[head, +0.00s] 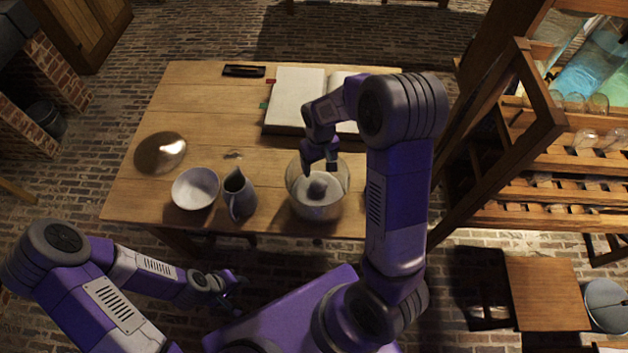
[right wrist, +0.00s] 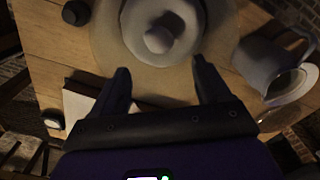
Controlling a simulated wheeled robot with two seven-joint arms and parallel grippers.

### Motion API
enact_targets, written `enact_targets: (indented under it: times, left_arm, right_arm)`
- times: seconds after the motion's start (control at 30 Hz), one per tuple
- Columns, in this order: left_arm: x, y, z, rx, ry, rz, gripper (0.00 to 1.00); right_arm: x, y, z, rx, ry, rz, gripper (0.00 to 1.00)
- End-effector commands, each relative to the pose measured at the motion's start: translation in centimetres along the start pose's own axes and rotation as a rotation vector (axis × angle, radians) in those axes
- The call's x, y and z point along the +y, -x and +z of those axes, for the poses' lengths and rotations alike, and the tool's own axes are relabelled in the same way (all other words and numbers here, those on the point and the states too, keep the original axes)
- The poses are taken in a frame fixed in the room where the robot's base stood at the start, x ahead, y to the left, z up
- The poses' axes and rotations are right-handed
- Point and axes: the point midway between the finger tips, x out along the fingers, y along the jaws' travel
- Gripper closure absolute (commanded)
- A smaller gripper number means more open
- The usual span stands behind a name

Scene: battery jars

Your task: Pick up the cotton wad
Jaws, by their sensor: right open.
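A pale, rounded lump that looks like the cotton wad (head: 317,187) lies inside a clear round glass bowl or jar (head: 294,203) near the table's front edge. In the right wrist view the pale lump (right wrist: 160,39) shows within a round rim at the top. My right gripper (head: 320,163) points down over the bowl, its two fingers spread with nothing between them. In the right wrist view the open fingers (right wrist: 160,70) stand apart, with the lump beyond their tips. My left gripper (head: 232,288) is low in front of the table, and its jaws are too small and dark to read.
A dark jug (head: 238,194) and a white bowl (head: 196,188) stand left of the glass bowl. A shiny round dish (head: 160,152) is farther left. An open book (head: 297,98) and a small dark case (head: 244,71) lie behind. A wooden rack with glassware (head: 545,165) stands right.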

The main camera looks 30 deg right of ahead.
Motion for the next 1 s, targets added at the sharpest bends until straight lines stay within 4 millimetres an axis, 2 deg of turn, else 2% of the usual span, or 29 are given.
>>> enact_targets:
  times: [0.03,0.1,0.3,0.47,0.67,0.83,1.0]
  left_arm:
    - [-0.5,-1.2,-0.1,0.000,0.000,0.000,0.63]
    - [-0.8,-2.2,-0.1,0.000,0.000,0.000,0.63]
    - [-1.5,-3.9,-0.2,0.001,0.000,0.000,0.63]
    - [-1.6,-4.2,-0.2,0.001,0.000,0.000,0.63]
    - [-1.7,-4.6,-0.3,0.001,0.000,0.000,0.63]
    - [-1.9,-5.1,-0.3,0.001,0.000,0.000,0.63]
    - [-2.0,-5.3,-0.3,0.001,0.000,0.000,0.63]
  right_arm:
    - [0.0,-1.4,0.0,0.000,0.000,0.000,0.24]
    - [0.0,-2.3,0.0,0.000,0.000,0.000,0.24]
    - [0.0,-4.2,0.0,0.000,0.000,0.000,0.24]
    - [0.0,-5.5,0.1,-0.002,0.000,0.000,0.24]
    - [0.1,-7.7,0.2,-0.002,0.000,0.000,0.24]
    - [0.3,-10.4,0.4,-0.002,0.001,0.000,0.24]
    - [0.3,-11.8,0.3,0.001,0.000,-0.001,0.24]
